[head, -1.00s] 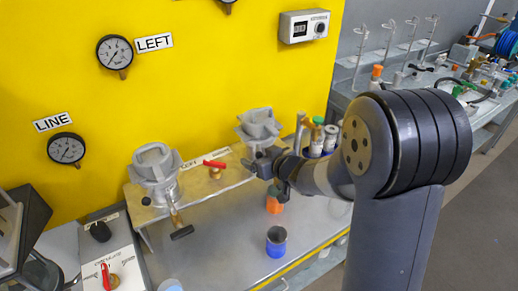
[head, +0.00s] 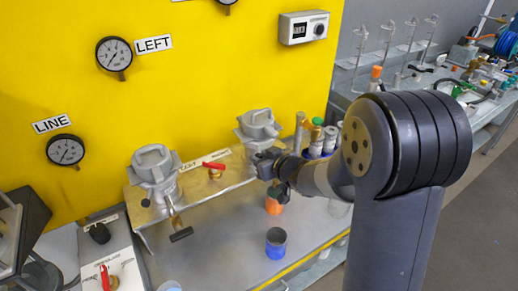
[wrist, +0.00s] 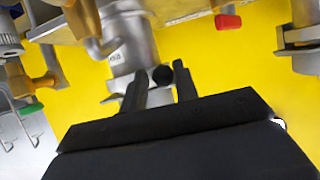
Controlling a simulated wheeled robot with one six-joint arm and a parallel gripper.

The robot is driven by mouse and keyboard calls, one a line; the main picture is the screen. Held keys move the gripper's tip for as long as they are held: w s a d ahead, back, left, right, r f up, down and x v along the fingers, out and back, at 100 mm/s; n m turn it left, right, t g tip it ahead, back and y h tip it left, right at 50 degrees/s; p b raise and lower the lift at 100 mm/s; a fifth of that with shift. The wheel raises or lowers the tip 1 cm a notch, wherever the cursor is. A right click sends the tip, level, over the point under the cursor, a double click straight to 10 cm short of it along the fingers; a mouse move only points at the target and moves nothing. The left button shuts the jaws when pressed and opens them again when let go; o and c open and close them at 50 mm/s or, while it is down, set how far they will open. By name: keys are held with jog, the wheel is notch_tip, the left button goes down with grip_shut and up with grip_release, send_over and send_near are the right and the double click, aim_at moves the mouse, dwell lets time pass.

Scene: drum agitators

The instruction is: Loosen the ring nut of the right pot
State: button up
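The right pot (head: 258,124) is a grey metal vessel with a clamped lid, on the metal shelf against the yellow wall. My gripper (head: 266,160) is just below its lid in the head view and hides its lower part. In the wrist view the pot's metal body (wrist: 130,45) lies beyond my fingers. A black ball knob (wrist: 162,75) shows between the fingertips of my gripper (wrist: 160,72), which stand apart on either side of it. I cannot tell whether they touch it. The ring nut itself is not clearly visible.
The left pot (head: 153,168) stands on the same shelf with a handle below. A red-handled valve (head: 214,166) sits between the pots. An orange-capped bottle (head: 273,203) and a blue cup (head: 276,243) stand below. Several bottles (head: 316,137) are right of the right pot.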

jog(key=shift+a, duration=0.15)
jog(key=shift+c, duration=0.2)
jog(key=shift+d+p, duration=0.55)
jog(key=shift+d, duration=0.1)
jog(key=shift+c, duration=0.2)
jog(key=shift+d, duration=0.25)
jog(key=shift+c, duration=0.4)
jog(key=shift+w+d+r+p, duration=0.1)
jog(key=shift+w+d+p, duration=0.15)
jog(key=shift+d, duration=0.2)
jog(key=shift+w+d+p, duration=0.15)
jog(key=shift+d+p, duration=0.2)
jog(key=shift+d, duration=0.1)
jog(key=shift+c, duration=0.2)
jog(key=shift+d, duration=0.15)
jog(key=shift+w+d, duration=0.1)
jog(key=shift+w, duration=0.05)
